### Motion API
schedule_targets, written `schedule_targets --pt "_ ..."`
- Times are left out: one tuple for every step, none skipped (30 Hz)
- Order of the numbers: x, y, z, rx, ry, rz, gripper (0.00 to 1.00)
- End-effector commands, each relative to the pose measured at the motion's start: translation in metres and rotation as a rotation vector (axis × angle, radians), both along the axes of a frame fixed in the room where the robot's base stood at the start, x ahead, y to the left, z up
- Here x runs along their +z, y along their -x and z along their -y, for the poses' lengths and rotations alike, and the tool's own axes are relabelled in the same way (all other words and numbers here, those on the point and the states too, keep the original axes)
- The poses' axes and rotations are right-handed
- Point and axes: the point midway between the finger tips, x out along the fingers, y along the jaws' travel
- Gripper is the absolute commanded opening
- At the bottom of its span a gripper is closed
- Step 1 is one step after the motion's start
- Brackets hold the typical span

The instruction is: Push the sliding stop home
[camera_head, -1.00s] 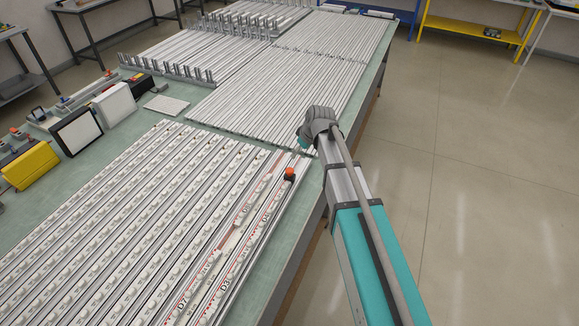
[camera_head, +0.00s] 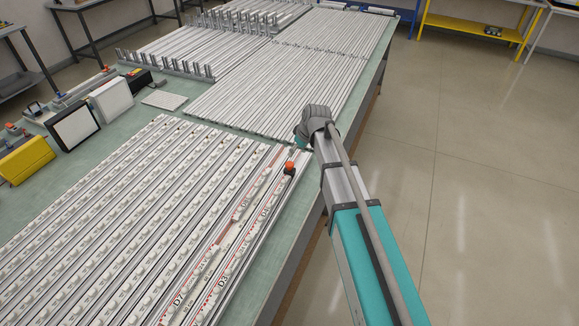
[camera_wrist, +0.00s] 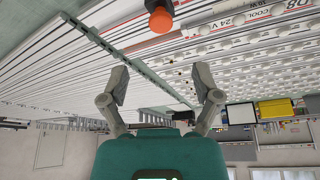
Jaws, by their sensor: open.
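The sliding stop is most likely the small dark piece with the orange knob (camera_head: 289,166) at the far right corner of the light-strip panel, close to the bench's right edge. The orange knob also shows at the top middle of the wrist view (camera_wrist: 160,18); its dark body is largely cut off there. My gripper (camera_wrist: 160,82) is open and empty, its two grey fingers spread apart. The knob appears beyond and between the fingertips, not touching them. In the head view my arm reaches in from the lower right; its wrist hides the fingers, just beyond the knob.
The light-strip panel (camera_head: 120,220) fills the near bench. Bare profiles (camera_head: 290,85) lie behind it, with upright posts at the back. A yellow box (camera_head: 25,160), a black-framed panel (camera_head: 73,128) and a white box (camera_head: 112,100) stand left. The floor right of the bench is clear.

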Motion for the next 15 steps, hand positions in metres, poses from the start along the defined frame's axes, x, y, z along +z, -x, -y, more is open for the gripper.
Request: schedule_targets --pt "-0.008 -0.002 -0.002 0.0 0.0 0.0 0.81" --pt "-0.01 -0.002 -0.002 0.0 0.0 0.0 0.81" --pt "-0.013 -0.003 -0.003 0.0 0.0 0.0 0.81" --pt "-0.015 -0.004 -0.004 0.001 0.0 0.0 0.81" --pt "-0.018 -0.004 -0.005 0.001 0.0 0.0 0.81" --pt "-0.021 -0.005 -0.006 0.001 0.0 0.0 0.81" --pt "-0.023 -0.006 -0.006 0.001 0.0 0.0 0.81" --pt "-0.025 -0.007 -0.007 0.001 0.0 0.0 0.81" --pt "-0.028 -0.007 -0.008 0.001 0.0 0.0 0.81" --pt "-0.03 -0.008 -0.009 0.001 0.0 0.0 0.81" --pt "-0.033 -0.009 -0.009 0.001 0.0 0.0 0.81" --pt "-0.036 -0.009 -0.01 0.001 0.0 0.0 0.81" --pt "-0.038 -0.01 -0.011 0.001 0.0 0.0 0.81" --pt "-0.04 -0.011 -0.012 0.001 0.0 0.0 0.81" --pt "-0.043 -0.012 -0.013 0.001 0.0 0.0 0.81"
